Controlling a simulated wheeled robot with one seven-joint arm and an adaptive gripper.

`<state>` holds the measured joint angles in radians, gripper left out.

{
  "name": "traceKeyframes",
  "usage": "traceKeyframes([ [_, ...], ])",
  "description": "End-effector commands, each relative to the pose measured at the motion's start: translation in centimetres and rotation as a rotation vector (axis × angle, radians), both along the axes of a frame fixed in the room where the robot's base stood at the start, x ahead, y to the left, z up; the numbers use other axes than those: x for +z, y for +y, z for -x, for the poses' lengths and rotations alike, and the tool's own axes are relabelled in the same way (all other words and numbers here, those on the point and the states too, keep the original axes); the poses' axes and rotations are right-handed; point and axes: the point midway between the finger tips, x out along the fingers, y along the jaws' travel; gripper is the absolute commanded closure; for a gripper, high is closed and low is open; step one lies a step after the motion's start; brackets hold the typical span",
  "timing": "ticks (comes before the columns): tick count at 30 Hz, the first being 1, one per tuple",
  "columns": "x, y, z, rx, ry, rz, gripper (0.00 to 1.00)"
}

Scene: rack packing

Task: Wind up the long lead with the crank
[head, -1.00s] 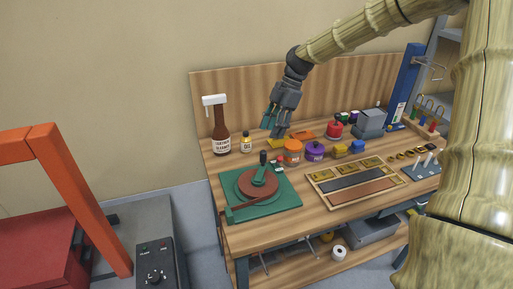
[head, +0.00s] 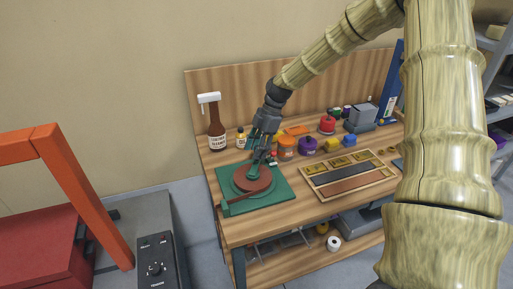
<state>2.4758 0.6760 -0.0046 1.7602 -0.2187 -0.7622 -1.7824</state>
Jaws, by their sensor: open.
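The winder is a green base plate (head: 279,197) on the left part of the workbench, with a round brown-red reel (head: 250,182) on it. My gripper (head: 259,150) is open and points down at the crank's handle, which is mostly hidden by the fingers. I cannot tell whether the fingers touch the handle. I cannot make out the long lead as a separate thing.
Orange (head: 286,150) and purple (head: 307,146) pots stand to the right. A wooden tray (head: 312,184) lies right of the plate. Bench space at the front is clear.

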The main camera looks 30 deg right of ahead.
Motion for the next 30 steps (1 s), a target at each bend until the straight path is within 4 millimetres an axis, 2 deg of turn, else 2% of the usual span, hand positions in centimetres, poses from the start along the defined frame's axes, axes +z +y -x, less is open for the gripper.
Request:
traceKeyframes([
  [5, 0.07, -0.11, 0.06, -0.001, -0.001, 0.000, 0.59],
  [12, 0.05, -0.05, 0.05, -0.001, -0.001, -0.001, 1.00],
  [30, -0.13, 0.19, 0.01, -0.006, 0.002, 0.000, 1.00],
])
